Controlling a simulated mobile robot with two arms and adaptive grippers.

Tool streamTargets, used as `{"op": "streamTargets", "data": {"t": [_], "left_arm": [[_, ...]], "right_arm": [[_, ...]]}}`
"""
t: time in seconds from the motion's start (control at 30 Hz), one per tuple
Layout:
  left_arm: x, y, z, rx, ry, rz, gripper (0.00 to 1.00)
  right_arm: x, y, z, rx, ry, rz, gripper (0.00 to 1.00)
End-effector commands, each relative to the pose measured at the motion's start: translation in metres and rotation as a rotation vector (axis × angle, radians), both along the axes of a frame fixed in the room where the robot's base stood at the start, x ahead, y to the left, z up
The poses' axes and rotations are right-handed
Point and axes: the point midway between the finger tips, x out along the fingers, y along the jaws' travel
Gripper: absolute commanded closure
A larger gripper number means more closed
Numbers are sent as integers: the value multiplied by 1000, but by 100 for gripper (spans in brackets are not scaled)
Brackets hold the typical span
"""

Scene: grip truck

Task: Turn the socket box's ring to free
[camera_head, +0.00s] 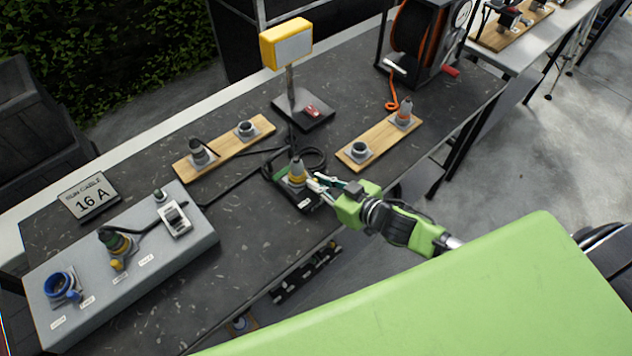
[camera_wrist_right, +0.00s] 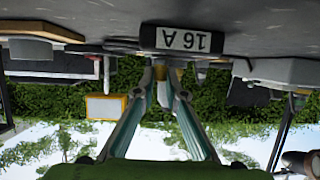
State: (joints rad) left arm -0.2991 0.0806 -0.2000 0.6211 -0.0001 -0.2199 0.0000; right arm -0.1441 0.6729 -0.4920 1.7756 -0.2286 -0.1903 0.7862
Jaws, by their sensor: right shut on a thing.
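The socket box (camera_head: 303,203) is a small black box near the front edge of the dark table, with a white label on its front. A grey and yellow plug or connector stands upright on it, with a yellowish ring (camera_head: 296,180) around its lower part. My right gripper (camera_head: 314,184) reaches it from the right, with its fingertips together at the ring. In the right wrist view the box's 16 A label (camera_wrist_right: 183,40) shows upside down, and the fingers (camera_wrist_right: 170,75) close on the ring, mostly hiding it. My left gripper is not in view.
A grey panel (camera_head: 190,240) with sockets stands at the left, beside a 16 A sign (camera_head: 90,196). Two wooden boards (camera_head: 225,148) (camera_head: 380,141) carry connectors. A yellow-framed display (camera_head: 287,43) and a cable reel (camera_head: 415,40) stand behind. Black cable lies coiled behind the box.

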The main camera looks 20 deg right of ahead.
Motion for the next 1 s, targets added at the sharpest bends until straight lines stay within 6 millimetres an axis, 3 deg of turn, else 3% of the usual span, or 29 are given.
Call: {"op": "streamTargets", "data": {"t": [0.73, 0.8, 0.83, 1.0], "left_arm": [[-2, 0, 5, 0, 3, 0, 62], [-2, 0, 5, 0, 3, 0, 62], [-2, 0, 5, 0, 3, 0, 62], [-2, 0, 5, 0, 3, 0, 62]], "right_arm": [[5, -5, 0, -1, -1, 95, 100], [5, -5, 0, -1, -1, 95, 76], [5, -5, 0, -1, -1, 95, 71], [4, -4, 0, 0, 0, 94, 71]]}}
